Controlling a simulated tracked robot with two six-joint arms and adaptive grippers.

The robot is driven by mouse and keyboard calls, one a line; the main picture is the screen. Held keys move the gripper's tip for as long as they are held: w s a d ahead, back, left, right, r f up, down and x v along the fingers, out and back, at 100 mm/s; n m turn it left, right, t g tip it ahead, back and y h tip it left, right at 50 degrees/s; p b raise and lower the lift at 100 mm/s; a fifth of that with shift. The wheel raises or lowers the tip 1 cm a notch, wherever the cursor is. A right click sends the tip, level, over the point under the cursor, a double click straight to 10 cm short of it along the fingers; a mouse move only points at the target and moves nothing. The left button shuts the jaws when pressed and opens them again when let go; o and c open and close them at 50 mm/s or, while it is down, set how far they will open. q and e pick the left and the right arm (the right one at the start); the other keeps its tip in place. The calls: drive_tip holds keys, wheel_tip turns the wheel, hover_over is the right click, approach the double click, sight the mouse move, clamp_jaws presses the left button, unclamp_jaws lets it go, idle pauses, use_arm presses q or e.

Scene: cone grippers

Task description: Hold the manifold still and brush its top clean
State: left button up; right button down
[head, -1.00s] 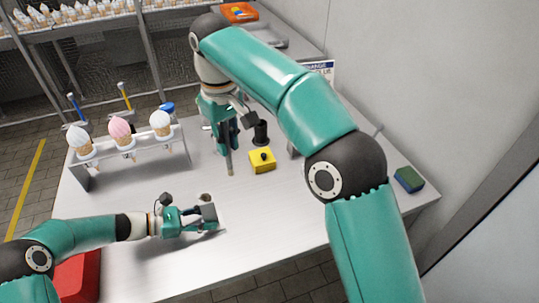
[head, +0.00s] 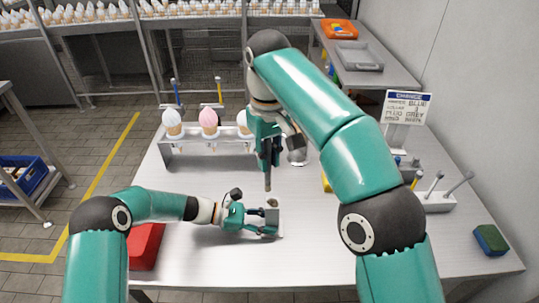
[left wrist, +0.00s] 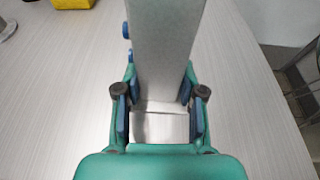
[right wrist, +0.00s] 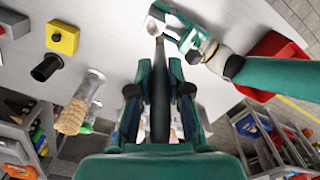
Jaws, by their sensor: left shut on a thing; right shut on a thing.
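The manifold (head: 271,222) is a grey metal block low over the table. It fills the upper middle of the left wrist view (left wrist: 162,45), with small blue knobs at its left side. My left gripper (head: 257,220) is shut on it, one finger on each side. The brush (head: 268,178) is a slim dark stick pointing down from my right gripper (head: 267,150), which is shut on it. The brush also shows between the fingers in the right wrist view (right wrist: 160,80). Its tip appears close above the manifold; I cannot tell if they touch.
A cone rack (head: 208,150) stands at the back left, a red bin (head: 146,246) at the front left. A yellow box (right wrist: 62,38) and black cup (right wrist: 46,68) sit near the right arm. A sign (head: 408,106) and a sponge (head: 490,239) are at right.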

sight(269, 179)
drive_tip(key=shift+f, duration=2.2)
drive_tip(key=shift+f, duration=0.5)
drive_tip(key=shift+d, duration=0.25)
drive_tip(key=shift+s+d+r, duration=0.1)
drive_tip(key=shift+d, duration=0.8)
drive_tip(key=shift+a, duration=0.2)
drive_tip(key=shift+a, duration=1)
drive_tip(key=shift+d, duration=0.15)
drive_tip(key=shift+d, duration=1.05)
